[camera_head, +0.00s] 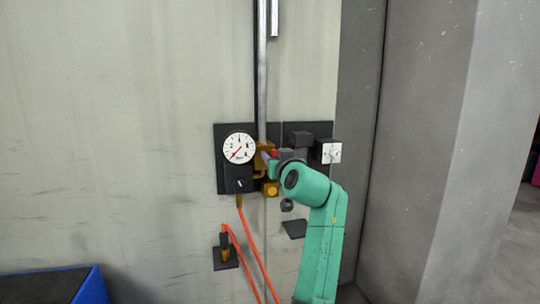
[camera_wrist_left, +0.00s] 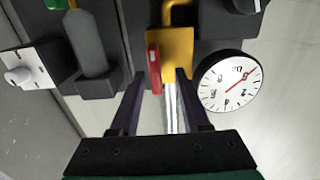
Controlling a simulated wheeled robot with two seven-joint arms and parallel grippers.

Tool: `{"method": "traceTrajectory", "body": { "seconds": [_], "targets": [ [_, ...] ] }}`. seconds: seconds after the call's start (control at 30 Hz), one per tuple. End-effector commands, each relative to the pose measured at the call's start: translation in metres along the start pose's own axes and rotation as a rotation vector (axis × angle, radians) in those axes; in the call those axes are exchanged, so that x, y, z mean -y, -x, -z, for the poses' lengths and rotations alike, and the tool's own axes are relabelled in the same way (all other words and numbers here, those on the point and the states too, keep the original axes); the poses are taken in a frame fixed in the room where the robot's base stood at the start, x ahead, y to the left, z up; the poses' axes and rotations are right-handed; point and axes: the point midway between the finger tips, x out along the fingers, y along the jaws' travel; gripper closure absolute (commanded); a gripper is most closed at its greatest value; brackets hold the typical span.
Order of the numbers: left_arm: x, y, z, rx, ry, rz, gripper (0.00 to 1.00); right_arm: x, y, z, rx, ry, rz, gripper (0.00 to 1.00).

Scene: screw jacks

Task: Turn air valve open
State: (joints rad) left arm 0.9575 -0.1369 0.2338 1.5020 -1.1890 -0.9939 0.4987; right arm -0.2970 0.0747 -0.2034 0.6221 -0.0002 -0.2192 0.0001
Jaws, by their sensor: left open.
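The air valve is a brass body (camera_head: 265,150) with a red lever (camera_head: 274,153), mounted on a dark wall panel on the metal pipe. In the left wrist view the brass body (camera_wrist_left: 179,48) and red lever (camera_wrist_left: 153,68) show just beyond my fingertips. My left gripper (camera_head: 270,158) is at the valve, coming from the right and partly hiding it. In the wrist view the gripper (camera_wrist_left: 158,74) is open, with the lever between the two fingertips in the picture. I cannot tell whether a finger touches it. My right gripper is not in view.
A round white gauge (camera_head: 238,147) sits just left of the valve. A white box with a knob (camera_head: 331,152) is to the right. Orange hoses (camera_head: 255,252) hang below. A grey pillar (camera_head: 430,150) stands at right; a blue-edged bin (camera_head: 92,286) is at lower left.

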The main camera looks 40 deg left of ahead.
Motion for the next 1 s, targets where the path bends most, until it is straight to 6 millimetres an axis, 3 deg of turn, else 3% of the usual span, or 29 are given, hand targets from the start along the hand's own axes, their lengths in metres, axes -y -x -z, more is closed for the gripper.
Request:
{"method": "traceTrajectory", "body": {
  "seconds": [0.1, 0.2, 0.23, 0.67, 1.0],
  "targets": [
    [0.0, 0.0, 0.0, 0.0, 0.0, -0.001, 0.54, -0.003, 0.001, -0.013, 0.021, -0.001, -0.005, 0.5],
    [0.0, 0.0, 0.0, 0.0, 0.0, -0.001, 0.92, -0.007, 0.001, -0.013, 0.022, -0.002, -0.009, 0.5],
    [0.0, 0.0, 0.0, 0.001, 0.0, -0.001, 1.0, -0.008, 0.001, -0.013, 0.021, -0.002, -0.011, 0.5],
    [0.0, 0.0, -0.002, 0.0, 0.032, -0.001, 1.0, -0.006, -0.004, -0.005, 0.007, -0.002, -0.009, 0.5],
    [0.003, -0.001, -0.005, -0.001, 0.226, -0.001, 1.0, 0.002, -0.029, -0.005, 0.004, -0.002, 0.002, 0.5]
  ]
}}
